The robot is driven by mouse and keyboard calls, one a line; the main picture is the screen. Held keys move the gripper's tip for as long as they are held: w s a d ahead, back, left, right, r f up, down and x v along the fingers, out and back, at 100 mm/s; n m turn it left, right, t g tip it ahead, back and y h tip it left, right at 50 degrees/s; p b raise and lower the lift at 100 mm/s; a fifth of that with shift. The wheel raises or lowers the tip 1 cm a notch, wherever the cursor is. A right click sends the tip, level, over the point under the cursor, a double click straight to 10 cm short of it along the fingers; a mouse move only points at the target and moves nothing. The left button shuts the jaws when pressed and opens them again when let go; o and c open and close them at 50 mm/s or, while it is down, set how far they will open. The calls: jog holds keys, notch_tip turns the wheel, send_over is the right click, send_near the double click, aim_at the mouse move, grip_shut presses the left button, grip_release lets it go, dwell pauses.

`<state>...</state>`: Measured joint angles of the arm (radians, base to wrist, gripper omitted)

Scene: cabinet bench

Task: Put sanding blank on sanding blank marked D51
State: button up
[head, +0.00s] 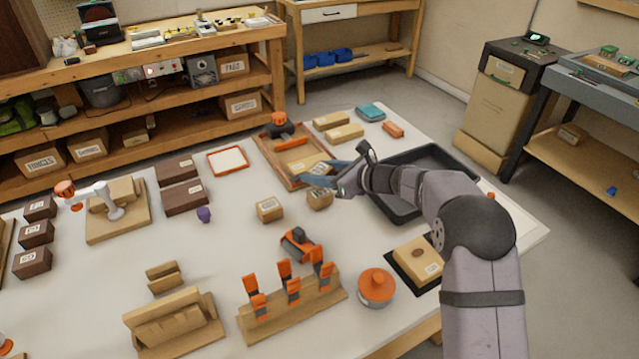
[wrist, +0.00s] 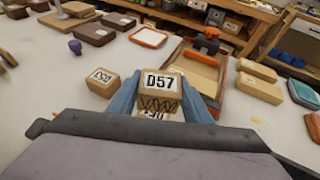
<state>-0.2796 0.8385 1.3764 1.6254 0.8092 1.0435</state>
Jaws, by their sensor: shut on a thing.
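My gripper (head: 324,174) has blue fingers and is shut on a light wooden sanding blank (head: 322,168), whose label reads D57 in the wrist view (wrist: 161,82). A second blank (head: 319,200) shows just below the held one in the head view; part of a label (wrist: 152,115) shows beneath the held blank in the wrist view, too covered to read. I cannot tell whether the two touch. A third labelled blank (head: 269,210) sits on the table to the left; its label starts with D5 in the wrist view (wrist: 103,79), the last figure unclear.
A wooden tray (head: 262,146) with an orange-handled tool stands behind my gripper. A black bin (head: 437,158) is to the right. Orange clamps on a rack (head: 290,307) stand in front. A small purple object (head: 204,214) is at left. White table is clear around the third blank.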

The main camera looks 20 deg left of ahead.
aim_at(320, 192)
jog(key=shift+f, duration=1.9)
jog(key=shift+f, duration=0.15)
jog(key=o, duration=1.1)
jog(key=shift+r, duration=0.25)
jog(key=b+v, duration=0.1)
jog(key=v, duration=1.1)
